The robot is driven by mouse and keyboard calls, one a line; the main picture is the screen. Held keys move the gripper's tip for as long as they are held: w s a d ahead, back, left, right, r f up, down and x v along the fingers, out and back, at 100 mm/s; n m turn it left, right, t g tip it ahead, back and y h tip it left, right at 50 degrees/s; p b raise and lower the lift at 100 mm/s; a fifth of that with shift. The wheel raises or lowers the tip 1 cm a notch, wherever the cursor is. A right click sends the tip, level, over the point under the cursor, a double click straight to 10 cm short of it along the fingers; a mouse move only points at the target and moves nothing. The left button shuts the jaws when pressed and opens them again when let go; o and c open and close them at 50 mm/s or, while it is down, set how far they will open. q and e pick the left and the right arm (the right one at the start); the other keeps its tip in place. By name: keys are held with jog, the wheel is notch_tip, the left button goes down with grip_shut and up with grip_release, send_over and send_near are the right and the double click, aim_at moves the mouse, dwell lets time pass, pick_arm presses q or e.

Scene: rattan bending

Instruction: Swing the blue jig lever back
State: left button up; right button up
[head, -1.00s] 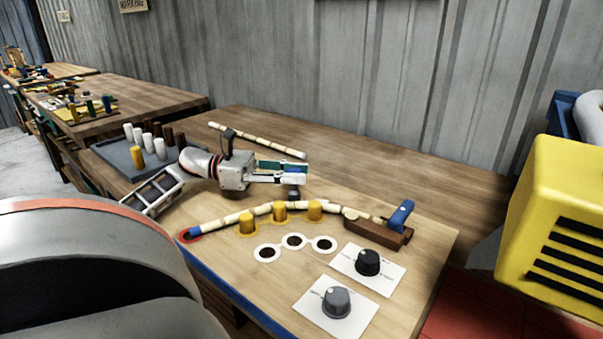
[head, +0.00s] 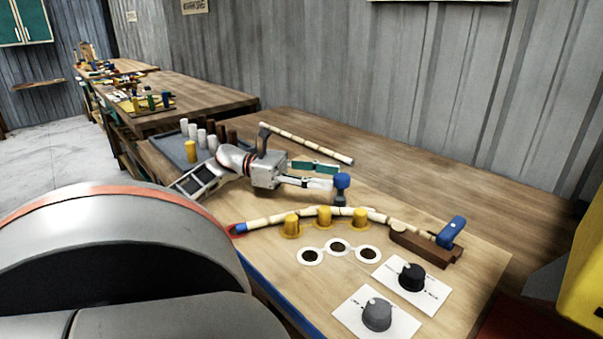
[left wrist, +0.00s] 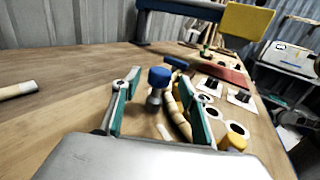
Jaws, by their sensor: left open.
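A blue knob (head: 342,181) tops a short dark post behind the curved rattan pole (head: 268,221). A blue lever (head: 451,232) leans on a brown block (head: 425,246) at the pole's right end. I cannot tell for sure which is the jig lever. My left gripper (head: 330,175) is open, with its fingertips by the blue knob. In the left wrist view the blue knob (left wrist: 160,77) shows between the spread fingers, apart from both. The pole bends past yellow pegs (head: 325,216), and its left end sits at a red-and-blue piece (head: 237,229). My right gripper is out of view.
Two dial knobs (head: 377,314) (head: 411,277) on white cards stand near the front right. A straight pole (head: 305,143) lies at the back. A peg tray (head: 172,146) is behind my left arm. A yellow housing (head: 585,255) stands at the right. Bare tabletop lies around the back right.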

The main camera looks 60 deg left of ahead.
pick_arm(q)
jog(key=v, duration=0.7)
jog(key=shift+s+a, duration=0.25)
jog(key=shift+s, duration=0.1)
